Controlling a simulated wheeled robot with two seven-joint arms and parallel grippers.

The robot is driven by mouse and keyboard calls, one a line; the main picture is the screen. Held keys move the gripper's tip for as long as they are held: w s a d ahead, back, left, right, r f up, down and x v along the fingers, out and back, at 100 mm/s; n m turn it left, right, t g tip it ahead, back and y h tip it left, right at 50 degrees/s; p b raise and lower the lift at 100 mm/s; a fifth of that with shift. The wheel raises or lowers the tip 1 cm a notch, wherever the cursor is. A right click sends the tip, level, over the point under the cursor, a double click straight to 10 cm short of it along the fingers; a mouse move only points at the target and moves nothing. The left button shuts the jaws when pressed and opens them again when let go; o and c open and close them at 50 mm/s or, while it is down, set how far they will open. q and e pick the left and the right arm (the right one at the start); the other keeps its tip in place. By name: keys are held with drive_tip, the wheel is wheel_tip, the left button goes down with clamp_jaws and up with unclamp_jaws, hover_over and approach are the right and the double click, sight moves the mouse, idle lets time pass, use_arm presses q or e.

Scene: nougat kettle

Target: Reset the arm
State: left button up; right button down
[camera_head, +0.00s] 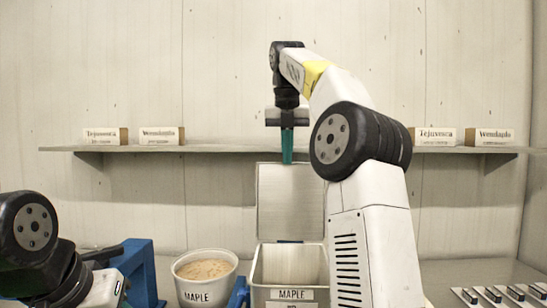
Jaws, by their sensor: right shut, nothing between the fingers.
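My right arm rises from the lower right, and its gripper (287,145) points down in front of the back wall. Its green fingers are together with nothing between them. They hang above an open metal box labelled MAPLE (291,296), in front of its raised lid (291,200). The fingertips are apart from the box's opening. My left arm shows at the lower left, but its gripper cannot be seen.
A round MAPLE bowl (197,293) with tan contents stands left of the box, beside a blue stand (143,270). A wall shelf (230,149) carries labelled blocks at both ends. Several dark bars (495,295) lie at the lower right.

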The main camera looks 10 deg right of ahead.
drive_tip(key=s+a, duration=0.2)
drive_tip(key=s, duration=0.6)
drive_tip(key=s+a+f+m+t+y, duration=0.1)
drive_tip(key=s+f+m, duration=0.5)
drive_tip(key=f+m, duration=0.2)
drive_tip(key=s+a+f+m+t+y, duration=0.1)
drive_tip(key=s+f+m, duration=0.5)
drive_tip(key=m, duration=0.7)
drive_tip(key=s+a+f+m+t+y, duration=0.1)
drive_tip(key=s+a+f+m, duration=0.1)
drive_tip(key=s+f+m, duration=0.4)
drive_tip(key=shift+s+a+f+m, duration=0.1)
drive_tip(key=shift+a+f+m, duration=0.05)
drive_tip(key=shift+f+m, duration=1.05)
drive_tip(key=shift+a+f+m, duration=0.1)
drive_tip(key=shift+f+m, duration=0.75)
drive_tip(key=shift+m, duration=0.65)
